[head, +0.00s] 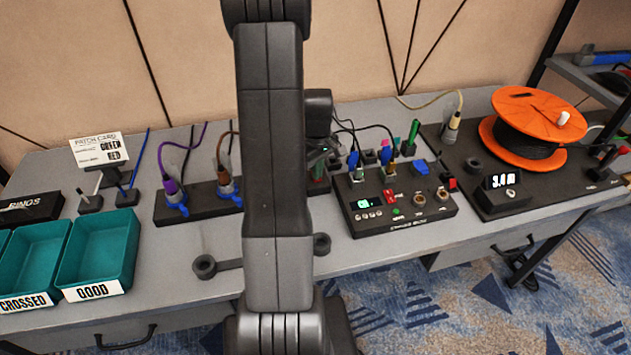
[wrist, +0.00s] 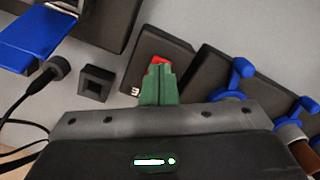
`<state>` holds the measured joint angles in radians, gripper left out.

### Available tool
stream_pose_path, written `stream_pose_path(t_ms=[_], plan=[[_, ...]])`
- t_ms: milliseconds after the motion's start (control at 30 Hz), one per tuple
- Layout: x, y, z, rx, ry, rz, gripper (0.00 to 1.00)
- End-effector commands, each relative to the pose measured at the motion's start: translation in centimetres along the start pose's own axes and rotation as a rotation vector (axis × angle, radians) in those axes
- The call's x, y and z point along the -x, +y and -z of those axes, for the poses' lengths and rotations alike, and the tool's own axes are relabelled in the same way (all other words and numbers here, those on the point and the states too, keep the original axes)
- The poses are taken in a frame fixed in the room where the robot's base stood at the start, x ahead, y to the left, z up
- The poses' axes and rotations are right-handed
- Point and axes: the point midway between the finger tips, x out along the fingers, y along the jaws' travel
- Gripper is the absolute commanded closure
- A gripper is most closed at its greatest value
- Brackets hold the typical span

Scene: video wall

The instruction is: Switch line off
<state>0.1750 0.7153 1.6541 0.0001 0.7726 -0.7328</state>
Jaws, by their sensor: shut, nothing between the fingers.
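In the wrist view a small dark box (wrist: 146,47) carries a red part (wrist: 159,60), likely the line switch. My gripper (wrist: 160,72) has its green fingers closed together with nothing between them. The fingertips overlap the lower part of the red switch in the picture; I cannot tell whether they touch it. In the head view my arm hides most of this box (head: 318,187); its right edge shows between the connector strip and the tester box. The switch's position cannot be read.
Right of the arm stands a tester box (head: 400,212) with plugs and buttons. Left is a strip (head: 200,205) with blue connectors. Loose black cables run behind the tester box.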

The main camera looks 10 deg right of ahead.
Motion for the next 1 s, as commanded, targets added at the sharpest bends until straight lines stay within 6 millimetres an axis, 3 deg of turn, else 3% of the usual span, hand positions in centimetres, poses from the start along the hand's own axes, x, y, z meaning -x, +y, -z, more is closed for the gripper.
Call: stream_pose_path(t_ms=[800, 1000], plan=[[6.7, 0.0, 0.0, 0.000, 0.001, -0.001, 1.00], [6.8, 0.0, 0.0, 0.000, 0.000, 0.000, 1.00]])
